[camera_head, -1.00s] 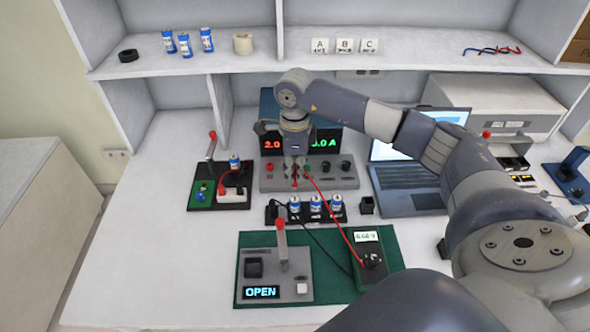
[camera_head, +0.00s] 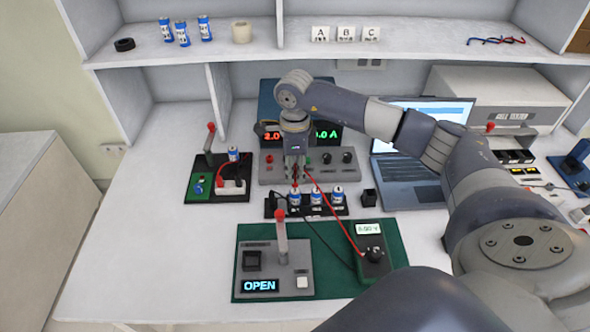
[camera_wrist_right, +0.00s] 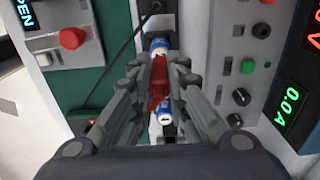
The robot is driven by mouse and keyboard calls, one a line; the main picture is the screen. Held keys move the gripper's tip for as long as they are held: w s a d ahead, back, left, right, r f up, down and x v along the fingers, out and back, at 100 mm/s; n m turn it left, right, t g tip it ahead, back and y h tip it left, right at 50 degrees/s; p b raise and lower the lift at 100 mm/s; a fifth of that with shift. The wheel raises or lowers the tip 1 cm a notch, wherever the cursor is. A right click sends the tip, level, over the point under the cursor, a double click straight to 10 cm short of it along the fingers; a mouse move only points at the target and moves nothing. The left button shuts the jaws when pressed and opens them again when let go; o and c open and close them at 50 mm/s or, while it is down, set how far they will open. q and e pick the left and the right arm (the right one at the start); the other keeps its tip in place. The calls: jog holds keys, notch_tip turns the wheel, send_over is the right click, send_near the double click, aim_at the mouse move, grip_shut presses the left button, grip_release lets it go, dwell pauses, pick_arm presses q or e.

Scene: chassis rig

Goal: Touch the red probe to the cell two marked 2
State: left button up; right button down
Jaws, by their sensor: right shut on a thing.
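My right gripper (camera_head: 295,178) is shut on the red probe (camera_wrist_right: 158,82), just above and behind the cell holder (camera_head: 272,209). A red lead runs from the probe to the multimeter (camera_head: 373,264), which seems to read 0.00 V. The holder carries a left cell (camera_head: 294,198), a middle cell (camera_head: 316,198) and a right cell (camera_head: 338,194), all blue and white. Their numbers are too small to read. The probe is closest to the left cell; I cannot tell whether its tip touches. In the wrist view two cells (camera_wrist_right: 164,116) show around the probe. My left gripper is not in view.
A grey switch box (camera_head: 275,270) showing OPEN stands on the green mat (camera_head: 322,235) in front. A power supply panel (camera_head: 327,168) is behind the holder. A laptop (camera_head: 410,180) is to the right, a small circuit board (camera_head: 200,190) to the left.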

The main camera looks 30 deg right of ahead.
jog(key=shift+f+b, duration=0.35)
jog(key=shift+f, duration=0.05)
dwell(0.4)
dwell(0.9)
jog(key=shift+r+p, duration=1.8)
jog(key=shift+r, duration=1.25)
